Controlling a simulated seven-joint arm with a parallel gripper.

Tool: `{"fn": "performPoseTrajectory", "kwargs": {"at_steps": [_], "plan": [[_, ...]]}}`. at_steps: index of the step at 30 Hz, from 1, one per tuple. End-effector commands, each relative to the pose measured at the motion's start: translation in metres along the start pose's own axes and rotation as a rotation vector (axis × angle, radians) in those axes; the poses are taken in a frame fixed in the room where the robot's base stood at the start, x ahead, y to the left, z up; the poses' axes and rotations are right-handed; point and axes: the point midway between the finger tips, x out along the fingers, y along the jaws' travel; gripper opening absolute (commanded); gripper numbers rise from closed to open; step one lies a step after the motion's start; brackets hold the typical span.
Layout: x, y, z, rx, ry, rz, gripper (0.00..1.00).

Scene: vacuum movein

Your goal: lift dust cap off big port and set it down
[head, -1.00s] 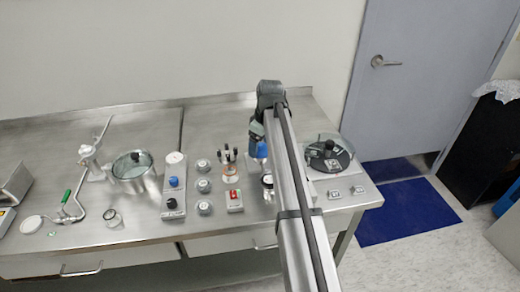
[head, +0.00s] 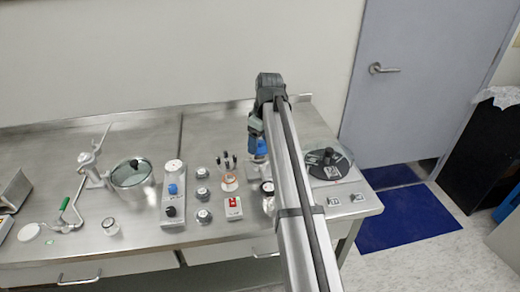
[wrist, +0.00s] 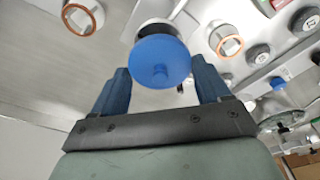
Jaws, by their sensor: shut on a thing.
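My gripper (wrist: 158,85) is shut on a round blue dust cap (wrist: 160,62), which sits between its two dark blue fingers in the wrist view. A pale cylindrical part (wrist: 158,27) shows just beyond the cap; I cannot tell whether the two touch. In the head view my gripper (head: 258,148) is over the right part of the steel bench, left of the round black-topped device. The arm hides much of the area under it, so the big port cannot be made out there.
A copper-ringed port (head: 229,181), several grey knobs, a red-switch box (head: 233,207) and a blue-knob panel (head: 173,193) stand to the left. A lidded pot (head: 132,175) is farther left. The black-topped device (head: 328,163) is at right. Bare bench (head: 215,120) lies behind.

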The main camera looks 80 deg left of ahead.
Motion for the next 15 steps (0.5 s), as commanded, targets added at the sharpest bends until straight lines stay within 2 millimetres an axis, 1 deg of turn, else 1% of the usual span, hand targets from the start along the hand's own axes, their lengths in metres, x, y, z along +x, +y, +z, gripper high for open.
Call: {"fn": "performPoseTrajectory", "kwargs": {"at_steps": [1, 6, 9, 15], "plan": [[-0.011, 0.001, -0.002, 0.0, 0.001, 0.001, 0.42], [-0.036, 0.001, -0.006, 0.0, 0.001, 0.0, 0.42], [-0.046, 0.001, -0.007, 0.001, -0.001, -0.001, 0.42], [-0.059, 0.001, -0.009, 0.001, 0.0, -0.001, 0.42]]}}
